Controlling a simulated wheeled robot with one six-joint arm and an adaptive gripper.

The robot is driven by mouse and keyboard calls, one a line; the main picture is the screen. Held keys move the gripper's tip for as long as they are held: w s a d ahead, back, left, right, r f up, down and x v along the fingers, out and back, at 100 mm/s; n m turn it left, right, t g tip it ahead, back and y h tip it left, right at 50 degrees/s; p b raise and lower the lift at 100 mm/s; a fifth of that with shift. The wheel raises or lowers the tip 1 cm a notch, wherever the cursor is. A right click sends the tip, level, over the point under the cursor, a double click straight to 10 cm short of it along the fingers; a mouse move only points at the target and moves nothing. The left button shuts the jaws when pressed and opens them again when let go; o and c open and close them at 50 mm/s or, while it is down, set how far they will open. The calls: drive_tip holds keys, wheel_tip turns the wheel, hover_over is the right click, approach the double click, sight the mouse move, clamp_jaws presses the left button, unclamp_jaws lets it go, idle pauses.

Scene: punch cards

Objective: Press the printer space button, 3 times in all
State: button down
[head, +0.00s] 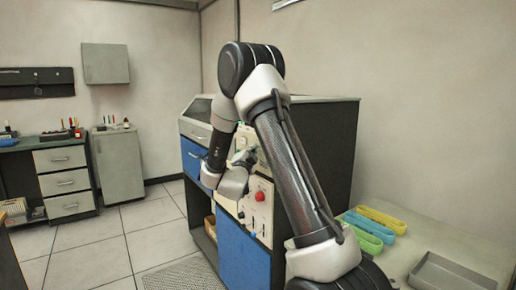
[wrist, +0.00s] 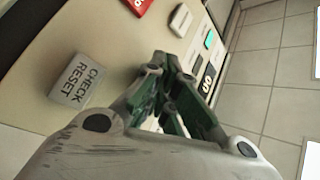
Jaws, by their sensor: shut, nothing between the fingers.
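The control panel (wrist: 95,45) is a cream face with several keys, seen tilted in the wrist view. One pale key (wrist: 75,80) reads CHECK RESET. I cannot read a label saying space on any key; my fingers hide part of the panel. My gripper (wrist: 168,82) is shut and empty, its fingertips over the panel between the CHECK RESET key and the far group of keys. Whether the tips touch the panel I cannot tell. In the head view, my gripper (head: 245,162) is at the machine's front, partly hidden by my arm.
The machine (head: 325,140) also bears a red knob (head: 260,196). Colored trays (head: 370,228) lie on a right-hand table. The tiled floor at left is clear.

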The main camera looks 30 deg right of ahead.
drive_tip(key=shift+d, duration=0.2)
drive_tip(key=shift+a, duration=0.85)
drive_tip(key=shift+s+a, duration=0.15)
drive_tip(key=shift+a, duration=2.35)
drive_tip(key=a, duration=0.3)
drive_tip(key=shift+a, duration=0.4)
drive_tip(key=shift+d, duration=0.1)
